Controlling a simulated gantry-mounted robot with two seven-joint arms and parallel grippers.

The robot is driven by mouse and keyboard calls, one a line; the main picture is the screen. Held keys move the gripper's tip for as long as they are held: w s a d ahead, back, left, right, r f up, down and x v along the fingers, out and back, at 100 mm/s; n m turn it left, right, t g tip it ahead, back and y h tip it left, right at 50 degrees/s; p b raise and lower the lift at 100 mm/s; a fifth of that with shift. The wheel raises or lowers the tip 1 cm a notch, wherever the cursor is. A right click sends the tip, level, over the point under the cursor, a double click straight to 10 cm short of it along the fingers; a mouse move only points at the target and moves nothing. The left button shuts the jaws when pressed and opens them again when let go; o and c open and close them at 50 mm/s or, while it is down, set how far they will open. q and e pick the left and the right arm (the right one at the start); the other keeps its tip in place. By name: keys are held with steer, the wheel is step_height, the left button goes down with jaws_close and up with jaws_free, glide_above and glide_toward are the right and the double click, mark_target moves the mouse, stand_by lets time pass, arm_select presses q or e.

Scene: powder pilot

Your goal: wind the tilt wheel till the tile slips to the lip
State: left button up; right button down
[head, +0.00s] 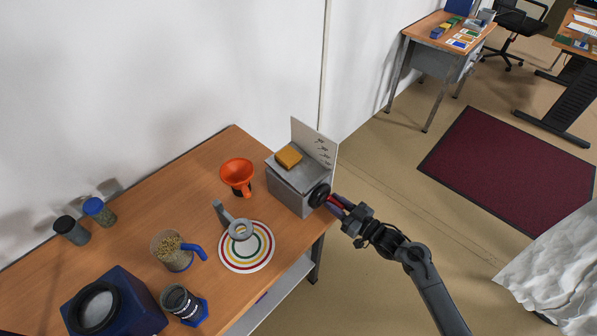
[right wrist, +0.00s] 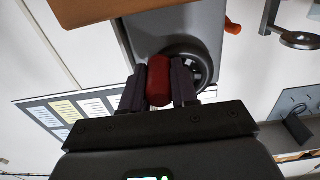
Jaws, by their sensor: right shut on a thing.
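A grey box-shaped tilt rig (head: 292,194) stands at the right end of the wooden table. An orange-yellow tile (head: 289,157) lies on its top plate, toward the back. The black tilt wheel (head: 319,194) is on the rig's right side; it also shows in the right wrist view (right wrist: 204,68). My right gripper (head: 336,202) is at the wheel. In the right wrist view its fingers are shut on the wheel's red handle (right wrist: 159,82), one finger on each side. How steeply the plate tilts is hard to tell. My left gripper is not in view.
A white panel (head: 314,140) with marks stands behind the rig. An orange funnel (head: 237,173), a ring stand (head: 222,214) over a striped round mat (head: 236,266), a jug of grains (head: 170,253) and several jars stand to the left. Open floor lies right of the table.

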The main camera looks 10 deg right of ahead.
steer(key=shift+w+d+r, duration=0.15)
steer(key=shift+r, duration=0.25)
steer(key=shift+f, duration=0.1)
steer(key=shift+w+r+p, duration=0.1)
steer(key=shift+r+p, duration=0.3)
steer(key=shift+r, duration=0.1)
steer(key=c, duration=1.3)
jaws_free()
steer(key=shift+o, duration=1.2)
steer(key=shift+f, duration=0.1)
steer(key=shift+o, duration=0.3)
steer(key=shift+f, duration=0.1)
